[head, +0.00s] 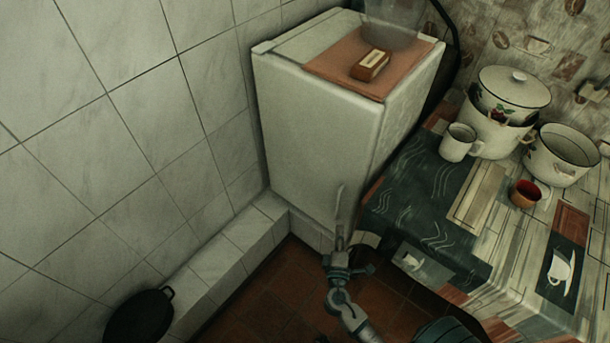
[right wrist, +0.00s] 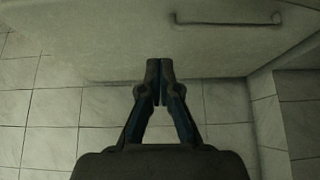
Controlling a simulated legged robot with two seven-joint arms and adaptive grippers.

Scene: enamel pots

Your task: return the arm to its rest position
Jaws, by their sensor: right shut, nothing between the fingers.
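My right gripper (head: 340,240) is in front of the lower part of the white fridge (head: 315,150) in the head view. In the right wrist view its two fingers (right wrist: 160,72) are together with nothing between them. The fridge front, with a bar handle (right wrist: 228,20), fills the top of that view. I cannot tell whether the fingertips touch the fridge. My left gripper is not in view.
A patterned table (head: 460,215) stands to the right, with a lidded pot (head: 511,95), an open pot (head: 562,158), a white mug (head: 459,143) and a red cup (head: 525,193). A dark pan (head: 138,318) is at lower left. Brown floor (head: 270,315) shows below.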

